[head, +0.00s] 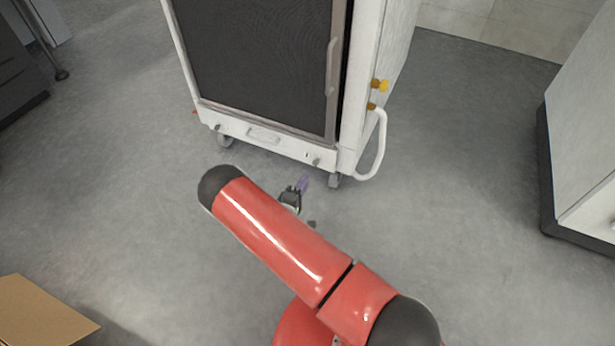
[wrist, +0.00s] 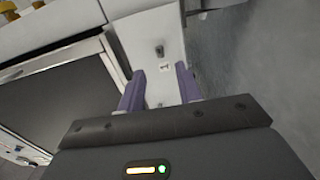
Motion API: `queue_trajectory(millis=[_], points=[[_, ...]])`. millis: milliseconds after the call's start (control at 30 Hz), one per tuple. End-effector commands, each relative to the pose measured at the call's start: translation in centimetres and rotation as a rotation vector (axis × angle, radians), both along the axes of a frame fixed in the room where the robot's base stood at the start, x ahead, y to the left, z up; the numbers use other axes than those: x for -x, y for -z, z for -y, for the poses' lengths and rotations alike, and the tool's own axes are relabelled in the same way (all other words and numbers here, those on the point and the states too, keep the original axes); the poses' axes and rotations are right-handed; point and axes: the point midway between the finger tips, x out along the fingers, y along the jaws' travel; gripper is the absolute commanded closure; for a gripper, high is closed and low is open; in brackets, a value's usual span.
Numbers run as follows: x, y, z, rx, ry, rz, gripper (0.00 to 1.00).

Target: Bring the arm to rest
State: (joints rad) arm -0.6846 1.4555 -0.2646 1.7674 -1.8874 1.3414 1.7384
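My gripper (wrist: 160,88) shows in the wrist view with its two purple fingers spread apart and nothing between them. In the head view only a small part of my gripper (head: 303,183) shows, past my red arm and in front of the ozone washer. The washer (head: 262,139) is a white cabinet on casters with a dark door panel (head: 255,55). In the wrist view its dark panel (wrist: 70,95) lies to the left of the fingers, and a white part of it shows beyond them. I cannot tell the exact gap between the fingers and the washer.
A hose or bar handle (head: 380,150) and yellow knobs (head: 380,86) stick out on the washer's right side. A white cabinet (head: 585,150) stands at the right. A cardboard box (head: 40,315) is at the lower left. Grey floor (head: 470,220) is clear between them.

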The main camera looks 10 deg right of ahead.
Motion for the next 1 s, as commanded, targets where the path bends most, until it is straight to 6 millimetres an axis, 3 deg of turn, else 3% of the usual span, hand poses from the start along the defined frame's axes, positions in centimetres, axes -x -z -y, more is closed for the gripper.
queue_trajectory(millis=[533, 633, 767, 1000], points=[[0.2, 0.0, -0.1, 0.0, 0.001, 0.0, 0.65], [0.1, -1.1, 0.2, -0.004, 0.029, 0.003, 0.65], [-0.2, -5.4, 1.7, -0.025, 0.154, 0.006, 0.65], [2.2, -17.0, 6.7, -0.156, 0.521, -0.059, 0.65]])
